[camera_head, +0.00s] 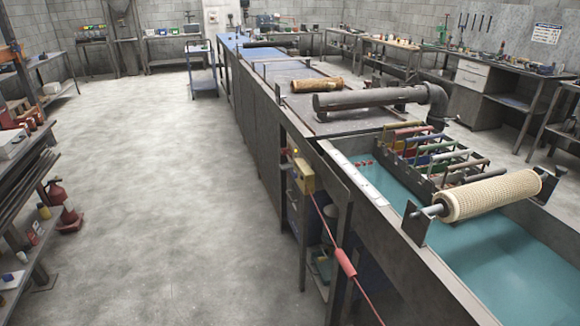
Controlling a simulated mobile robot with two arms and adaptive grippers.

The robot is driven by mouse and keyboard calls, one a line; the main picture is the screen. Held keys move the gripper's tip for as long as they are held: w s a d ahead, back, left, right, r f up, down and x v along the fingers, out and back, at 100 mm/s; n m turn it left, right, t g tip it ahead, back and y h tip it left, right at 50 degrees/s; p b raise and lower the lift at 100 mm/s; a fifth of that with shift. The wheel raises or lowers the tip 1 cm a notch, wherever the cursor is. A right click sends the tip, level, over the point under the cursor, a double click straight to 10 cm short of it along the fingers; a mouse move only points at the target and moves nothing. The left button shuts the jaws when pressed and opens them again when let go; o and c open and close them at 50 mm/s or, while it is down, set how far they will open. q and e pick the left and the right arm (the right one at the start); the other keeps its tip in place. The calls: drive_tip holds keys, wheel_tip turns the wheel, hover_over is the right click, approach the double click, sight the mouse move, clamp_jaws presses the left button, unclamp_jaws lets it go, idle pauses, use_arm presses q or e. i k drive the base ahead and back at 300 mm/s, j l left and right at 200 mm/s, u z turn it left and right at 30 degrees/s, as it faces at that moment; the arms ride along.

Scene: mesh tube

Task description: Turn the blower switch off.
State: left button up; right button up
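A small yellowish box (304,176), which may be the blower switch, is mounted on the near side of the long grey bench, at picture centre. A small yellow spot (295,152) shows at its top. A red cord (323,222) with a thicker red sleeve (345,262) runs from the box down to the lower right. The box is too small to tell a switch position. Neither of my grippers is in view.
The long bench has a water-filled tank (500,262) at right, with a mesh tube (490,195) on a rod across it. A thick grey pipe (365,98) lies beyond. The concrete floor (160,200) between is clear.

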sight(284, 150)
drive_tip(key=i+l, duration=0.15)
drive_tip(key=i, duration=0.45)
drive_tip(key=i+j+z, duration=0.15)
drive_tip(key=i+z, duration=0.15)
drive_tip(key=z, duration=0.15)
drive_tip(key=i+j+z, duration=0.25)
drive_tip(key=z, duration=0.2)
drive_tip(key=i+j, duration=0.2)
drive_tip(key=i+j+z, duration=0.15)
drive_tip(key=j, duration=0.25)
drive_tip(key=i+j, duration=0.2)
drive_tip(key=j, duration=0.15)
drive_tip(key=i+j+z, duration=0.1)
drive_tip(key=j, duration=0.2)
drive_tip(key=i+j+z, duration=0.1)
drive_tip(key=j, duration=0.25)
drive_tip(key=i+j, duration=0.25)
drive_tip(key=j+z, duration=0.05)
drive_tip(key=j, duration=0.05)
